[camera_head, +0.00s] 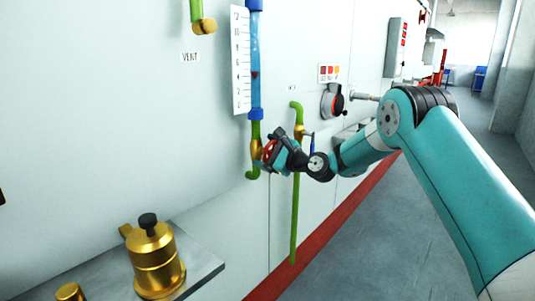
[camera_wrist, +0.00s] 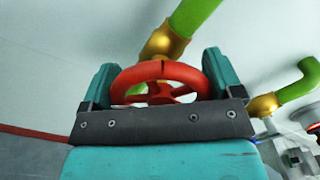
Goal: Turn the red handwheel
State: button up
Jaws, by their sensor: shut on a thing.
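The red handwheel (camera_wrist: 162,72) sits on a brass valve body (camera_wrist: 165,42) on a green pipe (camera_wrist: 193,14) in the wrist view. My gripper (camera_wrist: 158,85) has one finger on each side of the wheel's rim and is shut on it. The lower part of the wheel is hidden behind the gripper's dark front plate. In the head view the red handwheel (camera_head: 268,150) is small and partly covered by my gripper (camera_head: 270,155), below the blue sight tube on the wall.
A blue level tube (camera_head: 255,70) with a white scale (camera_head: 240,60) rises above the valve. A second green pipe (camera_head: 295,215) runs down close to the gripper. A grey ledge (camera_head: 205,262) with a brass fitting (camera_head: 157,262) stands at lower left. The grey floor is clear at right.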

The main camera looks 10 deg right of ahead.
jog(key=n+b, duration=0.1)
jog(key=n, duration=0.1)
jog(key=n+b, duration=0.3)
jog(key=n, duration=0.1)
jog(key=shift+f+n, duration=0.35)
jog(key=shift+n, duration=0.05)
jog(key=n+b, duration=0.5)
jog(key=n, duration=0.1)
jog(key=shift+f+b, duration=0.15)
jog(key=shift+b, duration=0.2)
jog(key=n+b, duration=0.2)
jog(key=n, duration=0.1)
jog(key=n+b, duration=0.3)
jog(key=shift+f+n+b, duration=0.2)
jog(key=shift+n+b, duration=0.15)
jog(key=shift+n, duration=0.05)
jog(key=n+b, duration=0.3)
jog(key=n, duration=0.1)
jog(key=shift+d, duration=0.1)
jog(key=shift+w+r+n+b, duration=0.1)
jog(key=shift+r+n+b, duration=0.05)
jog(key=shift+n+b, duration=0.7)
jog(key=o, duration=0.7)
jog(key=shift+d, duration=0.1)
